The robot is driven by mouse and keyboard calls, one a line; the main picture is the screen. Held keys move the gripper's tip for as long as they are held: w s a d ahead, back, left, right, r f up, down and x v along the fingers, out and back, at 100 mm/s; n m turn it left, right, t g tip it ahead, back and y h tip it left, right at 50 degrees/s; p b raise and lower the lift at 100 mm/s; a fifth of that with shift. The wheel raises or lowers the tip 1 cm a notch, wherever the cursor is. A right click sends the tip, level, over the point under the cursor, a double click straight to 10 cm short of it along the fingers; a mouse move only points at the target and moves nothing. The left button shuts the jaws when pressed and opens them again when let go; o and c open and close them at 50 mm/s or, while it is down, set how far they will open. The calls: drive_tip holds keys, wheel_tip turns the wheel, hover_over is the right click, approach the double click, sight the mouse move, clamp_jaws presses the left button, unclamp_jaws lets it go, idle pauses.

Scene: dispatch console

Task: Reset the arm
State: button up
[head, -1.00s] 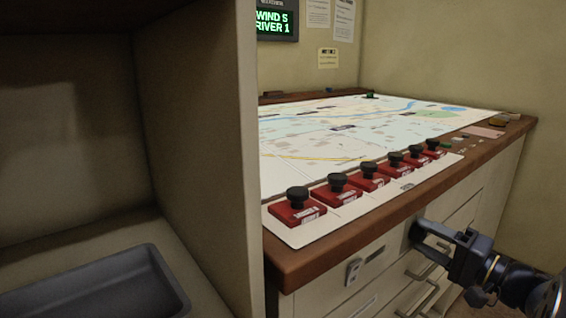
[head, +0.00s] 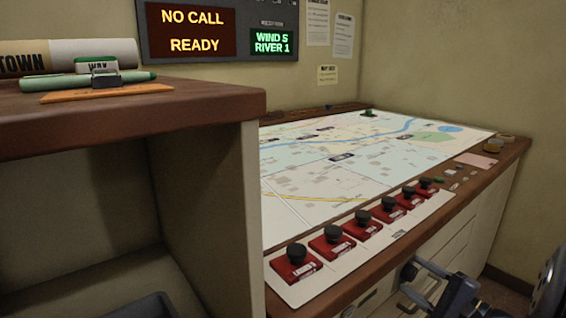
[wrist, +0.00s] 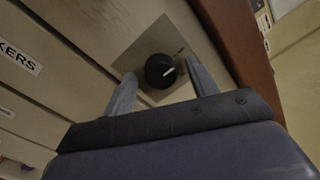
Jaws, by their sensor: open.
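My gripper (head: 418,284) is at the lower right of the head view, in front of the console's drawer fronts. Its jaws are open. In the wrist view, my gripper (wrist: 161,72) has one finger on each side of a round black knob (wrist: 160,71) with a white pointer line. The knob sits on a square grey plate (wrist: 128,66) on the cabinet front. The fingers look apart from the knob, with nothing held. The knob (head: 408,271) also shows partly in the head view, close by the fingertips.
The console's wooden edge (wrist: 243,45) runs close beside the right finger. Above, several red blocks with black knobs (head: 332,242) line a white strip before a map (head: 340,160). A shelf unit (head: 200,100) stands at left. The screen (head: 190,30) reads NO CALL READY.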

drive_tip(key=m+p, duration=0.2)
drive_tip(key=p, duration=0.1)
drive_tip(key=m+p, duration=0.5)
drive_tip(key=p, duration=0.1)
drive_tip(key=shift+r+h, duration=0.3)
drive_tip(key=m+p, duration=0.3)
drive_tip(key=p, duration=0.1)
drive_tip(key=shift+m, duration=0.3)
drive_tip(key=shift+f+m+p, duration=0.2)
drive_tip(key=shift+m+p, duration=0.2)
drive_tip(key=shift+p, duration=0.05)
drive_tip(key=shift+f, duration=0.1)
